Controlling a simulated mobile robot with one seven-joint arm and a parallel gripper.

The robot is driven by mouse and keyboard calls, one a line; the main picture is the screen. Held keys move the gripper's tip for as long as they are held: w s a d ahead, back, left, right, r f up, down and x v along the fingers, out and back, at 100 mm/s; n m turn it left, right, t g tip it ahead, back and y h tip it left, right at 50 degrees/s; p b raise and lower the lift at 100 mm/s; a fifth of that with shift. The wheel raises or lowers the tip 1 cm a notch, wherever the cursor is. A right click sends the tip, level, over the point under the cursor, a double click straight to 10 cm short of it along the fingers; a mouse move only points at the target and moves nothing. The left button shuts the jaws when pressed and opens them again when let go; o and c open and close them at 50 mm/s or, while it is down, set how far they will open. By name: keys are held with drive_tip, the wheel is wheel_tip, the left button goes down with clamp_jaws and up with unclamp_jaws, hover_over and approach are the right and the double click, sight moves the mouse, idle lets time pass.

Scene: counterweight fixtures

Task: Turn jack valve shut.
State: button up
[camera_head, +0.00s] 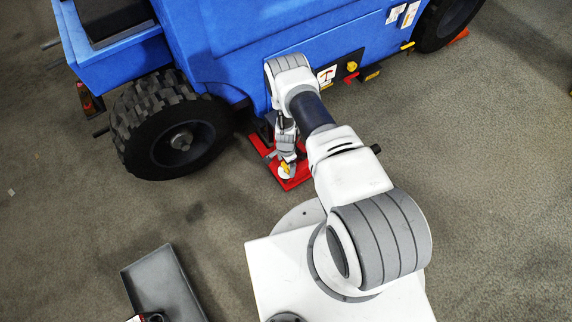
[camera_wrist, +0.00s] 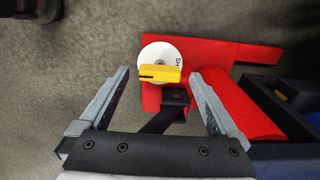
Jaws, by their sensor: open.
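The jack (camera_wrist: 225,55) is red and lies on the floor beside the blue vehicle. Its valve has a white round dial (camera_wrist: 160,52) with partly readable dark lettering and a yellow handle (camera_wrist: 160,74) lying across it. In the head view the yellow handle (camera_head: 286,168) shows at the front of the red jack base (camera_head: 297,180), partly hidden by my arm. My gripper (camera_wrist: 157,76) is open, with one finger on each side of the handle in the wrist view. Both fingers look apart from the handle. Contact with the jack body is not clear.
The blue vehicle (camera_head: 240,60) stands close behind the jack, with a black tyre (camera_head: 172,125) to its left. Yellow and red knobs (camera_head: 351,67) sit on the vehicle's side. A dark grey tray (camera_head: 160,282) lies at lower left. Floor between tyre and tray is clear.

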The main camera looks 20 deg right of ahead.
wheel_tip(320, 180, up, 17)
drive_tip(key=p, duration=0.6)
drive_tip(key=shift+f, duration=0.2)
drive_tip(key=w+a+r+n+t, duration=0.1)
drive_tip(key=w+r+n, duration=0.15)
drive_tip(key=r, duration=0.65)
drive_tip(key=w+a+r+n, duration=0.1)
drive_tip(key=w+r, duration=0.3)
drive_tip(key=r, duration=0.6)
wheel_tip(320, 180, up, 26)
drive_tip(key=n+t+y, duration=0.1)
drive_tip(key=n+t, duration=0.1)
drive_tip(key=n, duration=0.3)
hover_over(286, 166)
drive_tip(key=w+a, duration=0.2)
drive_tip(key=a, duration=0.1)
drive_tip(key=s+r+n+t, duration=0.1)
drive_tip(key=s+r+n, duration=0.1)
drive_tip(key=s+r, duration=0.6)
drive_tip(key=s+d+r+n+t+h, duration=0.1)
drive_tip(key=s+r+n, duration=0.1)
drive_tip(key=s+r, duration=0.35)
drive_tip(key=s+d+r+n+t, duration=0.1)
drive_tip(key=s+d+r+n, duration=0.1)
drive_tip(key=s, duration=0.7)
wheel_tip(286, 166, up, 21)
drive_tip(key=p, duration=2.1)
drive_tip(key=shift+r+p, duration=0.2)
drive_tip(key=shift+p, duration=0.2)
